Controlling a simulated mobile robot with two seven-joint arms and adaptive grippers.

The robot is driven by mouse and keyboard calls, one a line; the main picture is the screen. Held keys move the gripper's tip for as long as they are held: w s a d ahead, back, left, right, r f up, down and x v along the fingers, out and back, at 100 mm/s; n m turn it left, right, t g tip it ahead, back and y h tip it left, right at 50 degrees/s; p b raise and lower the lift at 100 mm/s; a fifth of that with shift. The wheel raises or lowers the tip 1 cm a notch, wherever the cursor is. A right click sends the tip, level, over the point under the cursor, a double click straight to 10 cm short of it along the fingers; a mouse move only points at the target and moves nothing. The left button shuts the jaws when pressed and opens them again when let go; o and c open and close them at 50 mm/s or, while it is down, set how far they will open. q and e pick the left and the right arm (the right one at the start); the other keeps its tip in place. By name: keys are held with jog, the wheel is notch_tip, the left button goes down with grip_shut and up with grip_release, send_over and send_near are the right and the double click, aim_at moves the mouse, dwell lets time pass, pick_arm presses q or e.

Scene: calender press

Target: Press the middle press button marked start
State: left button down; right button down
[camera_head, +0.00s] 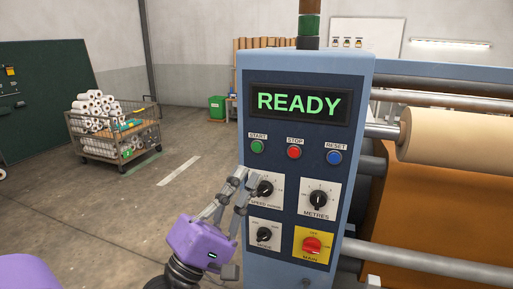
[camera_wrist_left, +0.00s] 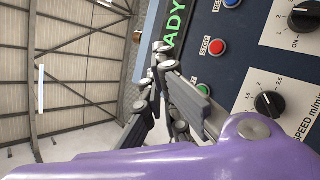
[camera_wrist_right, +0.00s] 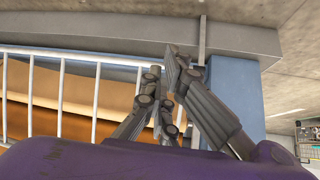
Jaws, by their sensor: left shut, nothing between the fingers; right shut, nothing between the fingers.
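The press panel (camera_head: 350,95) carries a row of three buttons under a READY display. The green button (camera_head: 257,146) at the left is labelled START. The middle button is red (camera_head: 294,152) and labelled STOP. The blue RESET button (camera_head: 334,157) is at the right. My left gripper (camera_head: 242,174) is shut and empty, below the green button, over the panel's left side. In the left wrist view, its fingers partly cover the green button (camera_wrist_left: 203,88); contact cannot be told. My right gripper (camera_wrist_right: 176,62) is shut and empty, seen only in its wrist view.
Below the buttons are black knobs (camera_head: 317,198) and a red MAIN switch (camera_head: 312,245). Rollers with tan material (camera_head: 458,138) lie right of the panel. A cart of white rolls (camera_head: 110,140) stands at left. Open floor lies between. A white railing (camera_wrist_right: 61,95) shows in the right wrist view.

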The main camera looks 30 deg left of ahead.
aim_at(257, 147)
pick_arm(q)
jog(key=shift+h, duration=0.3)
jog(key=shift+w+a+b, duration=0.1)
jog(key=shift+w+a, duration=0.25)
jog(key=shift+w, duration=1.1)
jog(key=shift+w+a+b, duration=0.1)
jog(key=shift+w+a, duration=0.25)
jog(key=shift+w, duration=1.1)
jog(key=shift+w+a+b, duration=0.1)
jog(key=shift+w+a, duration=0.25)
jog(key=shift+w, duration=1.1)
pick_arm(e)
jog(key=shift+w+a+f, duration=0.1)
jog(key=shift+w+a, duration=0.05)
jog(key=shift+w, duration=0.4)
jog(key=shift+w, duration=0.2)
pick_arm(q)
jog(key=shift+w, duration=0.15)
jog(key=shift+w+a, duration=0.1)
jog(key=shift+w, duration=0.2)
